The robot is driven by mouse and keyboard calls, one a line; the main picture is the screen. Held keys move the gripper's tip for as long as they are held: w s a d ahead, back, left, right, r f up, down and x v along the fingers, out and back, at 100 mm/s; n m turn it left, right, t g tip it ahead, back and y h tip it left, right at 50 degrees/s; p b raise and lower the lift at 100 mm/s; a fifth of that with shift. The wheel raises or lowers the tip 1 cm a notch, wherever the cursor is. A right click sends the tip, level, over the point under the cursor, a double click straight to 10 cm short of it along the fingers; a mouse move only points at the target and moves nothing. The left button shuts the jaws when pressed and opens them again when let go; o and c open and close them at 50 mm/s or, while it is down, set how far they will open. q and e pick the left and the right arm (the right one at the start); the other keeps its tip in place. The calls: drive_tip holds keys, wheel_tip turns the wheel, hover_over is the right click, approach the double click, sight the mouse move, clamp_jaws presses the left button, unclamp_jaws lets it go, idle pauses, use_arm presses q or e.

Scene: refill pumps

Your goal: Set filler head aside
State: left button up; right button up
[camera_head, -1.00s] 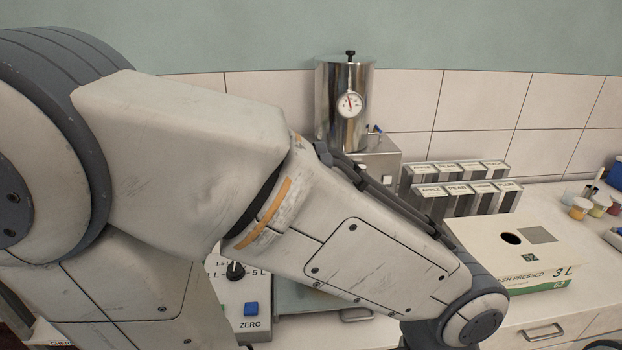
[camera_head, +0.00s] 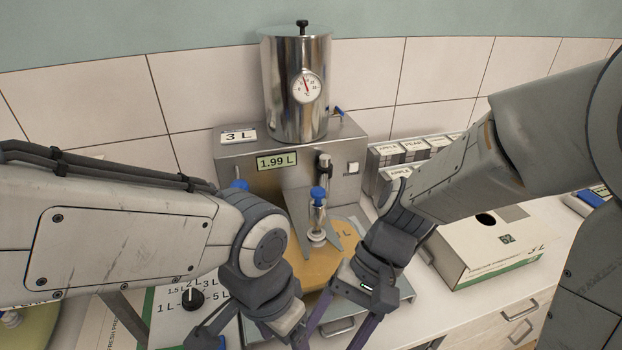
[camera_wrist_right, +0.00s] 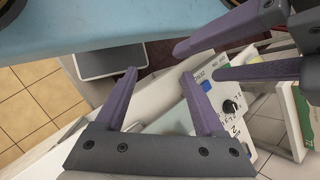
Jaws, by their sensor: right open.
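The filler head, a small metal cylinder with a blue top (camera_head: 318,212), stands upright between grey metal prongs in front of the steel filling machine (camera_head: 230,160). An orange bag (camera_head: 345,240) lies below it; whether they touch is unclear. My left gripper (camera_wrist_right: 195,62) has its purple fingers apart with nothing between them, at the upper right of the right wrist view. My right gripper (camera_wrist_right: 158,73) is open and empty. In the head view both grippers are low in front of the bag, close together, with fingertips partly cut off or hidden.
The machine's display (camera_head: 277,160) reads 1.99 L beside a 3 L sign (camera_head: 238,136); a steel tank (camera_head: 296,90) stands on top. A dial box (camera_head: 165,322) is at the lower left. A white carton with a hole (camera_head: 500,245) and labelled blocks (camera_head: 415,148) stand right.

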drive_tip(key=w+a+r+m+y, duration=0.1)
drive_tip(key=w+a+m+y, duration=0.1)
drive_tip(key=w+m+y, duration=0.25)
drive_tip(key=m+t+y+p, duration=0.2)
drive_tip(key=m+t+y, duration=0.4)
drive_tip(key=m+t, duration=0.85)
approach(318, 190)
drive_tip(key=m+g, duration=0.1)
drive_tip(key=m, duration=0.1)
drive_tip(key=p+x, duration=0.1)
drive_tip(key=x, duration=0.3)
drive_tip(key=p+x, duration=0.2)
drive_tip(key=x, duration=0.3)
drive_tip(key=shift+w+d+r, duration=0.15)
drive_tip(key=shift+r, duration=0.05)
drive_tip(key=shift+w+a+f+p, duration=0.1)
drive_tip(key=shift+w+a+p, duration=0.25)
drive_tip(key=shift+a, duration=0.15)
clamp_jaws()
